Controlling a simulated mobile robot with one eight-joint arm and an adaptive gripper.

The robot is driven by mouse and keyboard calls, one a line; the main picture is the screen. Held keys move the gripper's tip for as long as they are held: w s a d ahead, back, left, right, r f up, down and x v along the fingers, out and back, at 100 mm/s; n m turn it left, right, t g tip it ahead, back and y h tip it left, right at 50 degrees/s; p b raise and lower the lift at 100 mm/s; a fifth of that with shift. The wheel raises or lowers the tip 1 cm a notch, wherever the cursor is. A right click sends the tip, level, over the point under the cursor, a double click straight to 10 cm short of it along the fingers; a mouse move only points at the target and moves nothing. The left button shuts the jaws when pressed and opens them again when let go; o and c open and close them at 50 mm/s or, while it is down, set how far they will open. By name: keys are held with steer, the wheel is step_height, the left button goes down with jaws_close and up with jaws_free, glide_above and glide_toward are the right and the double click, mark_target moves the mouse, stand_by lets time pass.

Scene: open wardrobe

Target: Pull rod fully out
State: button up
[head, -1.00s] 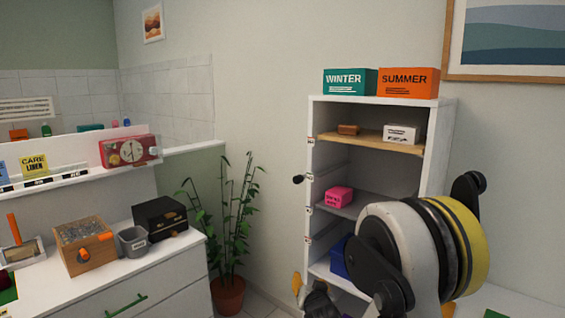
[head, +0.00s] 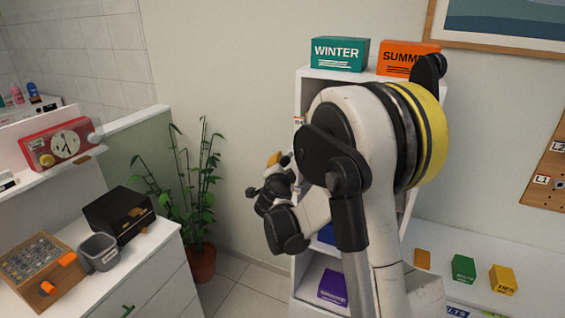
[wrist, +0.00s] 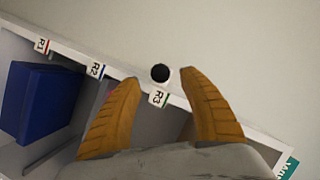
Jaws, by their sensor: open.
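The rod's round black knob (wrist: 160,73) shows end-on in the wrist view, beside the label R3 on the white wardrobe edge (wrist: 70,57). The rod's shaft is not visible. My gripper (wrist: 155,79) is open, with its two orange fingers on either side of the knob and apart from it in the picture; depth is hard to judge. In the head view my gripper (head: 275,159) is at the left front edge of the wardrobe (head: 303,95), and my arm hides most of the shelves.
Labels R1 and R2 mark the same edge. A blue box (wrist: 42,105) sits inside the wardrobe. WINTER (head: 340,53) and SUMMER (head: 400,60) boxes stand on top. A potted plant (head: 200,190) stands left of the wardrobe, with a drawer unit (head: 165,265) further left.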

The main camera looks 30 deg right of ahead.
mark_target(284, 163)
steer(key=shift+x, duration=2.4)
steer(key=shift+a, duration=0.1)
jaws_close()
